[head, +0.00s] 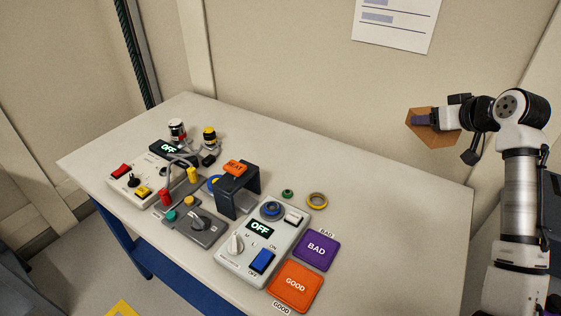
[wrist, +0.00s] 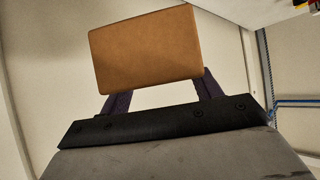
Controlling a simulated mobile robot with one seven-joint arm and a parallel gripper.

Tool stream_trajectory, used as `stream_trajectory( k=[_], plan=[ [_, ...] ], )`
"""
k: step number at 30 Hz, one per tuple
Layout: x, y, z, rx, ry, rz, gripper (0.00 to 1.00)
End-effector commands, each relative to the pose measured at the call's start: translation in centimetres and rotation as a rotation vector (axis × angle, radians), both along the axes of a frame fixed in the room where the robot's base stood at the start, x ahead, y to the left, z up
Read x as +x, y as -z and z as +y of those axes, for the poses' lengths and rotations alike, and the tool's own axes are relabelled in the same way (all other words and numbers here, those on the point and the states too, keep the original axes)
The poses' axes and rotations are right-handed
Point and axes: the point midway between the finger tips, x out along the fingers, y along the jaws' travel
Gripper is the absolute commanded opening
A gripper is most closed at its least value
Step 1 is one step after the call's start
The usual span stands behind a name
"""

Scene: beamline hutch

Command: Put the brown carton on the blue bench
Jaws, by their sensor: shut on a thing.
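The brown carton (head: 414,133) is held in the air at the right of the head view, in front of the wall. My gripper (head: 424,119) is shut on it, and a dark finger crosses its face. In the wrist view the carton (wrist: 147,50) sits tilted between two dark fingers, whose tips it hides. The bench (head: 385,190) has a pale top and a blue frame (head: 190,290) below. In the head view the carton appears above the bench's back right edge, apart from it. How high it is, and whether it is over the top, I cannot tell.
The right part of the top is clear. A wall with a paper sheet (head: 395,22) stands behind.

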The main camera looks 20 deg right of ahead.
Motion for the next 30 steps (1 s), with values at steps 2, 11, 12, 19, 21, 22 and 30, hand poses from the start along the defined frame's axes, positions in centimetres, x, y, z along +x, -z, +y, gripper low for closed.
stream_trajectory(
  k=[2, 11, 12, 19, 21, 22, 30],
  plan=[
    [0.0, -0.1, 0.0, -0.001, -0.001, -0.002, 0.32],
    [-0.1, 2.5, 0.0, 0.002, 0.000, 0.001, 0.32],
    [-0.2, 3.4, 0.0, 0.004, 0.001, 0.001, 0.32],
    [-0.2, 9.6, 0.0, 0.003, 0.002, 0.001, 0.32],
    [-0.2, 11.4, 0.0, 0.003, 0.002, 0.001, 0.32],
    [-0.1, 12.0, 0.0, 0.002, 0.002, 0.000, 0.32],
    [0.0, 15.6, 0.0, -0.001, 0.001, -0.002, 0.32]
  ],
)
